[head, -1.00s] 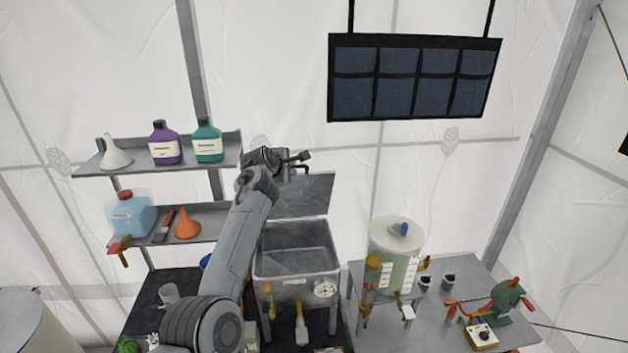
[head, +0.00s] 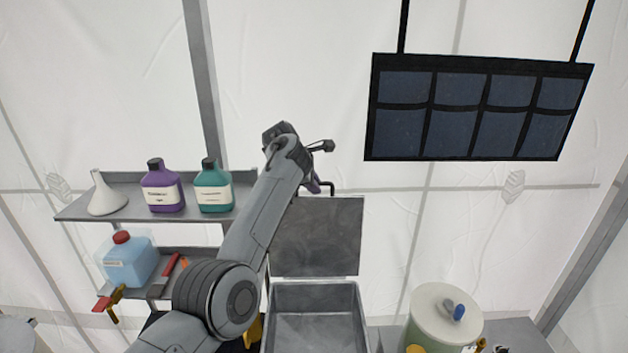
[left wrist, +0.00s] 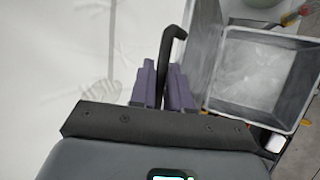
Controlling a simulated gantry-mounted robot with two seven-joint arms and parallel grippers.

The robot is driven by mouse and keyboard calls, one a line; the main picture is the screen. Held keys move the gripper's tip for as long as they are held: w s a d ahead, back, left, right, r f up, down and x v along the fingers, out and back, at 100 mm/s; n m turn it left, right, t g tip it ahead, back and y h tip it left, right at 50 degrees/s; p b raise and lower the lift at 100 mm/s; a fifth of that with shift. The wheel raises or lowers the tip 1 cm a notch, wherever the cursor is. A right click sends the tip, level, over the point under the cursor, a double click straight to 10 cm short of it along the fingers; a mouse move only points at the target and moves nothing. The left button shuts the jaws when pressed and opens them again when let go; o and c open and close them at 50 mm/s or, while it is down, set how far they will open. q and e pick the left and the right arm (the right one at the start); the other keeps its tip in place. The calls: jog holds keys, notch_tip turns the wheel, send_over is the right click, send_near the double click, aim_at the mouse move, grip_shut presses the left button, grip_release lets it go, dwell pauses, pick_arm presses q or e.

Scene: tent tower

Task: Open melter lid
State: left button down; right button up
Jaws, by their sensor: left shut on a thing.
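The melter is an open grey metal tub (head: 315,300) at the bottom middle of the head view. Its flat grey lid (head: 318,238) stands raised along the tub's back edge. A black bent handle (head: 330,187) sits at the lid's top edge. My left gripper (head: 314,185) is at that handle, its fingers mostly hidden behind my wrist. In the left wrist view, its purple fingers (left wrist: 165,88) are shut around the black handle (left wrist: 170,48). The lid (left wrist: 203,45) and the empty-looking tub (left wrist: 262,78) show to the right. My right gripper is out of view.
Left of my arm, a shelf (head: 75,210) holds a white funnel, a purple bottle (head: 162,190) and a teal bottle (head: 213,190). A blue jug (head: 130,262) stands lower. A pale cylindrical tank (head: 435,315) is right of the tub. A dark panel (head: 478,107) hangs above.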

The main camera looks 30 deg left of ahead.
pick_arm(q)
jog(key=shift+w+a+f, duration=0.1)
jog(key=shift+a+f, duration=0.05)
jog(key=shift+f, duration=0.05)
jog(key=c, duration=1.3)
grip_release()
jog(key=shift+o, duration=0.7)
jog(key=shift+f, duration=0.15)
